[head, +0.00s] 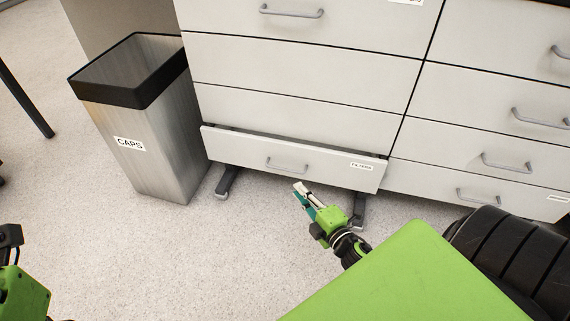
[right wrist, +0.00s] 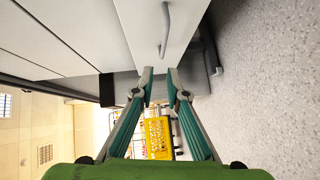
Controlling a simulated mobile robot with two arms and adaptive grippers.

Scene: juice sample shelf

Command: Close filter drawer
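The filter drawer (head: 325,165) is the bottom drawer of the left cabinet, with a "FILTERS" label and a grey bar handle (head: 287,165). It stands partly pulled out; a dark gap shows above its front. In the right wrist view, the drawer front (right wrist: 147,25) and its handle (right wrist: 165,30) appear sideways, beyond the fingertips. My right gripper (head: 302,192) is in front of and below the drawer front, near the handle, apart from it. Its fingertips (right wrist: 159,72) are apart with nothing between them. My left gripper (head: 10,245) is only partly visible at the left edge.
A metal bin (head: 155,150) labelled "CAPS" stands left of the cabinet. Dark cabinet feet (head: 228,182) reach the floor below the drawer. The right cabinet's drawers (head: 480,135) are shut. The speckled floor (head: 240,240) in front is clear.

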